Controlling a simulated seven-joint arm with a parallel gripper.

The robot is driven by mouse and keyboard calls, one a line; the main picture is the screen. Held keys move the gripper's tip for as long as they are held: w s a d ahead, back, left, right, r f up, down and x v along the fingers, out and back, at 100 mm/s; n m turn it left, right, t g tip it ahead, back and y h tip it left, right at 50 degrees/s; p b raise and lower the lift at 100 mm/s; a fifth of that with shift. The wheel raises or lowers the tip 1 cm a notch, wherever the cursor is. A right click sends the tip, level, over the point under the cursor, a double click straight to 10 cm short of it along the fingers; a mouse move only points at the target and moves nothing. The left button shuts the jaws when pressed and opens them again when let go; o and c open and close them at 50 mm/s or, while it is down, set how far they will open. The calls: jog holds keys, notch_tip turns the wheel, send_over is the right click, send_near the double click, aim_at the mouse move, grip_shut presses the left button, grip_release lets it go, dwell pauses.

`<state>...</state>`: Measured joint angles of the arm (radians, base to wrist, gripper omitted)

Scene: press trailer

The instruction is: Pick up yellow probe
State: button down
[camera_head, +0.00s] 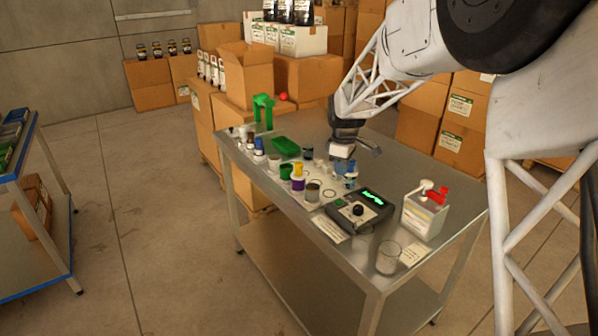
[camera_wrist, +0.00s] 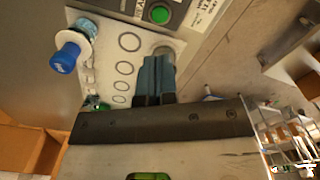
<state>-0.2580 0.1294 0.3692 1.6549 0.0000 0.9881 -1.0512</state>
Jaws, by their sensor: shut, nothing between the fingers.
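A small yellow item (camera_head: 298,169), which looks like the yellow probe, stands upright among small containers on the metal table in the head view. A purple item (camera_head: 298,184) is just below it in the picture; I cannot tell whether they touch. My gripper (camera_head: 341,166) points down over the table, to the right of the yellow item and apart from it. In the wrist view its blue-grey fingers (camera_wrist: 157,66) are together and hold nothing. The yellow item does not show in the wrist view. A blue-topped probe (camera_wrist: 66,57) stands in a clear holder left of the fingers there.
A dark device with a green display (camera_head: 362,210), a white box with a red part (camera_head: 424,212) and a clear glass (camera_head: 388,258) stand toward the near right. A green tray (camera_head: 286,147) and several small bottles lie left. Cartons stand behind the metal table (camera_head: 415,275).

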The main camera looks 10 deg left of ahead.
dwell(0.4)
jog(key=c, duration=0.7)
grip_release()
jog(key=shift+a, duration=0.1)
jog(key=n, duration=0.3)
send_over(299, 163)
jog(key=shift+s, duration=0.25)
jog(key=shift+f, duration=0.1)
jog(key=shift+f, duration=1.25)
jog(key=shift+f, duration=2.6)
jog(key=shift+c, duration=0.3)
